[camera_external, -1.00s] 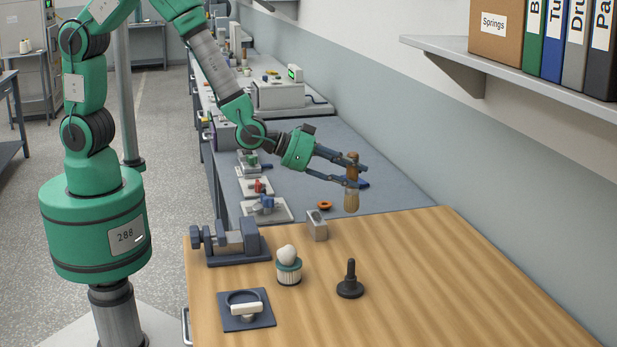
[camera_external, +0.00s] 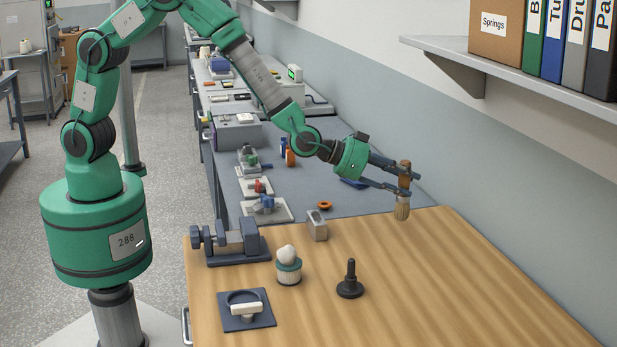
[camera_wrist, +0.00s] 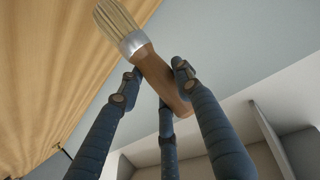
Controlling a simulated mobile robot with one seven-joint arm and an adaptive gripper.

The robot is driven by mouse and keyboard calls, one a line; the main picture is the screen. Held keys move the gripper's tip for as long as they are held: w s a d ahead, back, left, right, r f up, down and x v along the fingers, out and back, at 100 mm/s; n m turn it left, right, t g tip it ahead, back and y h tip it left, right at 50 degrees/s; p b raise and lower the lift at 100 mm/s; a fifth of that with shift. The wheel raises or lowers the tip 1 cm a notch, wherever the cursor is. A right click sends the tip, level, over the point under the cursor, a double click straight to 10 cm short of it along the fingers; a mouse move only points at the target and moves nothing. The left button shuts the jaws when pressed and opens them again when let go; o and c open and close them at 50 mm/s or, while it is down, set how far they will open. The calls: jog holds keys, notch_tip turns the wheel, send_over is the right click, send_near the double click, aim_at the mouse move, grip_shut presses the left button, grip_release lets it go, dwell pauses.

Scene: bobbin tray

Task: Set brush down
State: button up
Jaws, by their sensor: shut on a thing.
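The brush (camera_external: 403,190) has a brown wooden handle, a metal collar and pale bristles. In the external view it hangs upright, bristles down, over the back edge of the wooden table; whether the bristles touch the table I cannot tell. My gripper (camera_external: 404,184) is shut on its handle. In the wrist view the brush (camera_wrist: 147,59) runs from the top, bristles toward the wooden surface, with my gripper's fingers (camera_wrist: 155,73) on both sides of the handle. The wooden table (camera_external: 450,280) lies below and in front.
The table's right part is clear. Toward its left stand a dark clamp (camera_external: 240,243), a small metal block (camera_external: 317,226), a ribbed pot with a white top (camera_external: 288,268), a black knobbed piece (camera_external: 350,283) and a dark square plate (camera_external: 262,318). A wall shelf (camera_external: 500,70) overhangs at right.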

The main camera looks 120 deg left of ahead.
jog(key=shift+w+a, duration=0.2)
jog(key=shift+w, duration=0.35)
jog(key=shift+w+a, duration=0.2)
jog(key=shift+w, duration=0.35)
jog(key=shift+f+b, duration=0.65)
jog(key=shift+f, duration=1.25)
jog(key=o, duration=1.2)
jog(key=shift+s, duration=0.1)
jog(key=shift+p+v, duration=0.95)
jog(key=shift+v, duration=5.05)
